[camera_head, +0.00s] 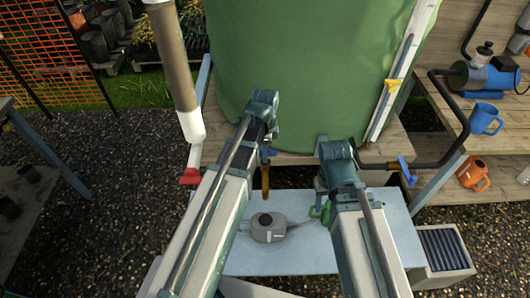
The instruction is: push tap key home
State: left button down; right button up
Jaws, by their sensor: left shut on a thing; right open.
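My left gripper (267,157) is in front of the lower part of the big green tank (310,60), shut on a slim orange-brown piece (265,182) that hangs below it. I cannot tell whether this piece is the tap key. My arm hides much of the grip. My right gripper (320,192) is open, to the right of the left one and low in front of the tank. A green piece (320,212) shows at its tip, and I cannot tell whether it touches it. A blue-handled tap (405,171) is on the dark pipe at right.
A red tap (190,177) is at left on the pipe.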

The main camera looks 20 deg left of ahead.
dwell(0.3)
pick_arm(q)
jog(key=c, duration=0.7)
grip_release()
jog(key=shift+o, duration=0.2)
jog(key=shift+r, duration=0.15)
notch_tip(320, 180, up, 14)
jog(key=p, duration=1.3)
jog(key=shift+f+p, duration=0.2)
jog(key=shift+p, duration=0.2)
